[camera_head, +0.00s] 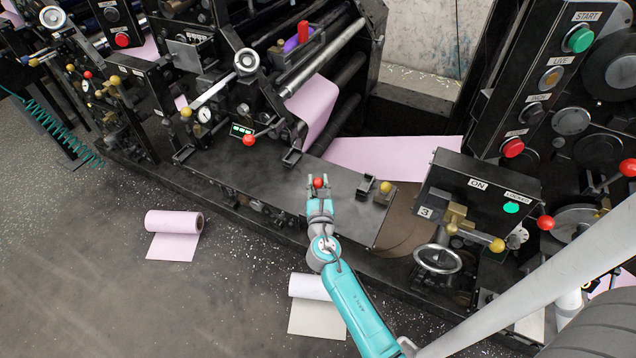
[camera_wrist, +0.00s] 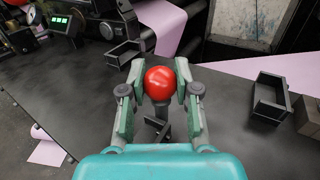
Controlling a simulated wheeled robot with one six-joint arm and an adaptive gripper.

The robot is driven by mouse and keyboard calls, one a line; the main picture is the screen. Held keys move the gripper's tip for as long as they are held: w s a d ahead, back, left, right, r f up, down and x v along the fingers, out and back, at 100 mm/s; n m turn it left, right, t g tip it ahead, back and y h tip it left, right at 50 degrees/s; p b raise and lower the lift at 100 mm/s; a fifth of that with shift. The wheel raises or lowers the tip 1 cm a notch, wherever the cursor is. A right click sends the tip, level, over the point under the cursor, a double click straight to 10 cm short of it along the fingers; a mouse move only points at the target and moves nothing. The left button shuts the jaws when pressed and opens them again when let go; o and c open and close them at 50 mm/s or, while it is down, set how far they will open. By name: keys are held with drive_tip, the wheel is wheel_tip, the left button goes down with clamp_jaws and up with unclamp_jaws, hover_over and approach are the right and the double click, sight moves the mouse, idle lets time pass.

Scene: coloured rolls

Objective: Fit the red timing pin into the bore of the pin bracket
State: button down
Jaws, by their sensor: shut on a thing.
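My gripper (camera_head: 319,180) is over the dark machine deck, its two fingers closed on either side of a red ball-headed pin, the red timing pin (camera_wrist: 160,84). In the wrist view a small dark angled bracket (camera_wrist: 157,130) shows below the ball, between the fingers. It may be the pin bracket, but I cannot make out a bore or tell whether the pin touches it.
Small black open holders stand on the deck (camera_head: 245,185), one to the left (camera_wrist: 124,53) and one to the right (camera_wrist: 270,98). Pink web (camera_head: 395,152) runs behind. A black control box (camera_head: 470,185) stands to the right. The deck around my gripper is mostly clear.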

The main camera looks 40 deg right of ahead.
drive_tip(key=shift+f, duration=0.1)
drive_tip(key=c, duration=0.8)
unclamp_jaws()
drive_tip(key=shift+c, duration=0.2)
